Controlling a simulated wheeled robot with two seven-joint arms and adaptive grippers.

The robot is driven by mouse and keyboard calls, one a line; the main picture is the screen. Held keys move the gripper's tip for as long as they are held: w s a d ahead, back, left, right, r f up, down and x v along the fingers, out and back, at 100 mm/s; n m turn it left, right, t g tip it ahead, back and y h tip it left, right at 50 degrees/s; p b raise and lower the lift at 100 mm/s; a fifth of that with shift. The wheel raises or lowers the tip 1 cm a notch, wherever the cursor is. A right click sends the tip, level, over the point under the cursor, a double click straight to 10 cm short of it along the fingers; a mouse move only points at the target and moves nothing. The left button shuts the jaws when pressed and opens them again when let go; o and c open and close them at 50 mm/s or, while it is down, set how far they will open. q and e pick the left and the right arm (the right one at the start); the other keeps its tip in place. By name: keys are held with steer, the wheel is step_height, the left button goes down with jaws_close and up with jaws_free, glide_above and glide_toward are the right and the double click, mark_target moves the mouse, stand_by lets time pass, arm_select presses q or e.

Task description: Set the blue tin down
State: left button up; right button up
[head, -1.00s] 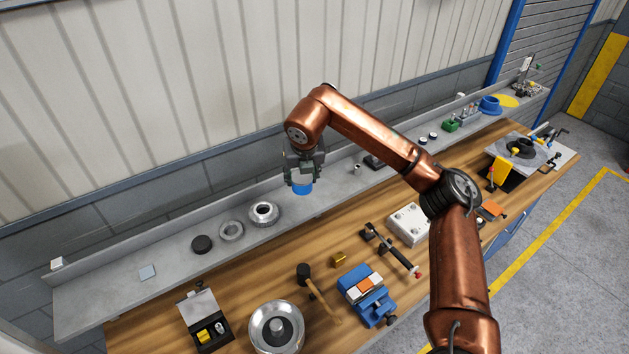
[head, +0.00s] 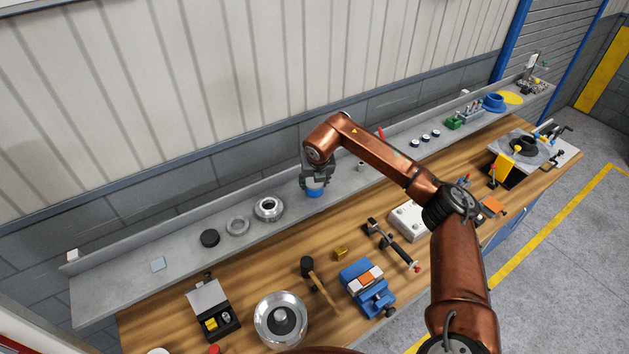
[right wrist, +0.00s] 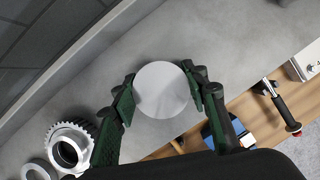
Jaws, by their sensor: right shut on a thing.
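The blue tin (head: 314,193) is at the grey back shelf, below my right gripper (head: 316,184). In the right wrist view its round pale top (right wrist: 161,90) sits between the two green-padded fingers of my right gripper (right wrist: 160,97). The gripper is shut on the tin. The tin looks upright and very low over the grey shelf (head: 190,262); I cannot tell whether its base touches. My left gripper is not in view.
A toothed metal ring (head: 268,209), a smaller ring (head: 237,226) and a black puck (head: 210,238) stand left along the shelf. A small metal cylinder (head: 361,165) is to the right. The wooden bench in front holds a mallet (head: 317,283) and blue vise (head: 366,288).

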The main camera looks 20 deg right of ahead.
steer(key=shift+f, duration=0.1)
steer(key=o, duration=1.2)
steer(key=shift+r, duration=0.2)
steer(key=shift+s+r, duration=0.15)
steer(key=shift+r, duration=0.2)
steer(key=b+v, duration=0.3)
steer(key=v, duration=0.8)
